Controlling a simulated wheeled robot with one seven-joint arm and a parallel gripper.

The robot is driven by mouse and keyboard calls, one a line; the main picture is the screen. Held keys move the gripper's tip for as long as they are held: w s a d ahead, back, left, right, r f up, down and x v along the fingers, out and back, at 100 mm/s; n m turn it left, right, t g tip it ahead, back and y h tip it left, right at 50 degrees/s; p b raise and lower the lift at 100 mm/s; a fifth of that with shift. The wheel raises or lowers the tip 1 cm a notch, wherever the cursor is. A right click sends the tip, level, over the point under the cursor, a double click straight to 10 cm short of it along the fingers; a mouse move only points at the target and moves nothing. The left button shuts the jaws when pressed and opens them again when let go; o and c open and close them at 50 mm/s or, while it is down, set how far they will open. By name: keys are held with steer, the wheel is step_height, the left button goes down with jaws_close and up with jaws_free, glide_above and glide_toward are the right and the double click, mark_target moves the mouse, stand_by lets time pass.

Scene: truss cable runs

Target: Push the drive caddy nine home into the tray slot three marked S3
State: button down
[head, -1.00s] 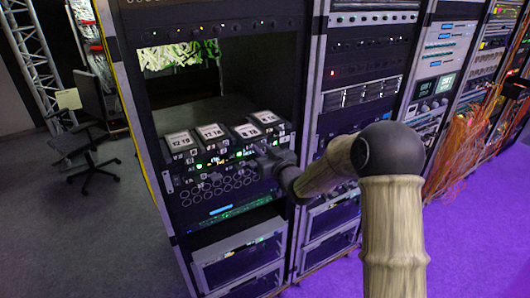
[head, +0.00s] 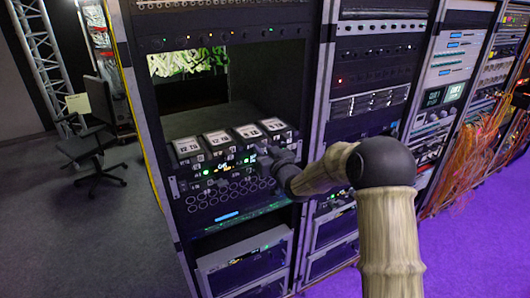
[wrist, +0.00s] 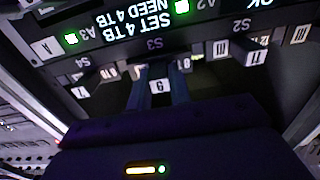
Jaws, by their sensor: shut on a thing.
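In the wrist view, which shows the labels upside down, the drive caddy nine (wrist: 158,87) shows its white number tag between my fingers. My gripper (wrist: 160,90) is shut on it, one finger on each side of the tag. The tray slot three marked S3 (wrist: 155,44) has its label on the dark strip directly beyond the caddy, in line with it. My fingers hide most of the caddy, so I cannot tell how deep it sits. In the head view my gripper (head: 266,160) is at the right part of the tray front (head: 225,170); the caddy is not distinguishable there.
The S2 label (wrist: 242,25) and S4 label (wrist: 83,64) flank S3, with other numbered tags close beside my fingers. A display (wrist: 145,18) reads "SET 4 TB NEED 4 TB" between green lights. Several labelled blocks (head: 217,142) stand on the tray unit. Orange cables (head: 465,160) hang at right.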

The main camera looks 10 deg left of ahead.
steer(key=shift+w+a, duration=0.35)
steer(key=shift+w, duration=0.15)
stand_by(0.3)
steer(key=c, duration=1.2)
jaws_free()
steer(key=shift+s+f, duration=0.1)
steer(key=shift+s+d+b, duration=0.25)
steer(key=shift+b, duration=0.2)
steer(key=b+v, duration=0.6)
steer(key=v, duration=1)
steer(key=shift+s+d, duration=0.15)
steer(key=shift+s, duration=0.05)
steer(key=shift+d, duration=0.1)
